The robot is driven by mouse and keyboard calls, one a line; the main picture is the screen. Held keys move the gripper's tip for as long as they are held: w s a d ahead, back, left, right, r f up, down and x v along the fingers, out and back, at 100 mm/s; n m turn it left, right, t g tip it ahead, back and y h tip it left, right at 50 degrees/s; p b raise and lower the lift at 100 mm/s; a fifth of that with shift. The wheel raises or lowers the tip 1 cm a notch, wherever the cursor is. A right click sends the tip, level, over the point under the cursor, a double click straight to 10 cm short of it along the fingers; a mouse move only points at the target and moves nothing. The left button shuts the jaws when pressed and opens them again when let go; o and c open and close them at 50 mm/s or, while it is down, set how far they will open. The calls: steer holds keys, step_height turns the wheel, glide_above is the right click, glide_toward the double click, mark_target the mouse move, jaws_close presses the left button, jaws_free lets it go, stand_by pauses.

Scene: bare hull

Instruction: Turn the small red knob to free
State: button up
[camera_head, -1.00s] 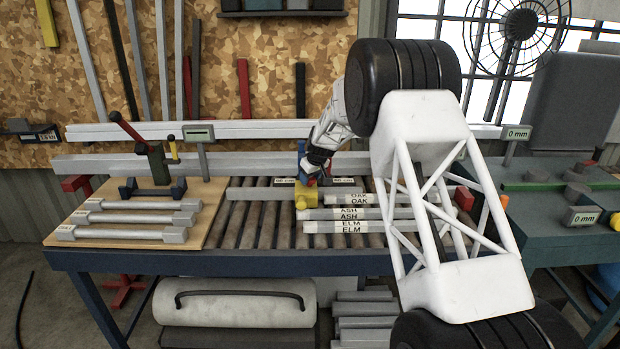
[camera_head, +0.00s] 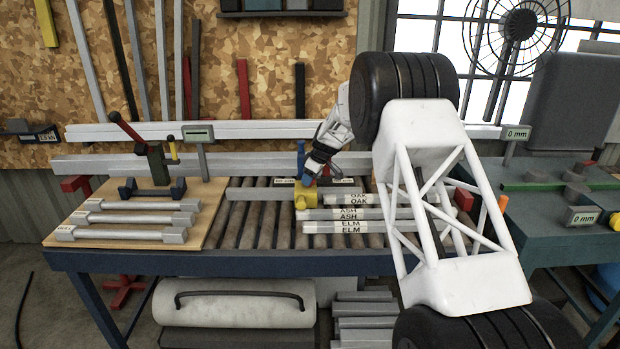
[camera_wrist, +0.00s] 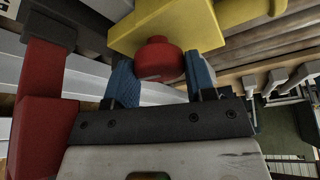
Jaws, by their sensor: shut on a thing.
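The small red knob (camera_wrist: 157,58) shows in the wrist view as a round cap on the side of a yellow block (camera_wrist: 190,22). My gripper (camera_wrist: 160,82) has a blue fingertip on each side of the knob and is shut on it. In the head view, my gripper (camera_head: 309,178) reaches down from the upper right to the yellow block (camera_head: 306,201) on the roller table. The knob is hidden there by my fingers. No mark showing the knob's setting is readable.
Labelled grey bars (camera_head: 345,226) lie right of the yellow block on the roller table (camera_head: 270,225). A wooden board (camera_head: 120,228) with several bars is at left. A red block (camera_wrist: 40,135) stands close by my gripper in the wrist view.

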steer(key=o, duration=0.9)
steer(key=shift+o, duration=0.2)
steer(key=v, duration=0.7)
steer(key=shift+r, duration=0.4)
steer(key=shift+d, duration=0.15)
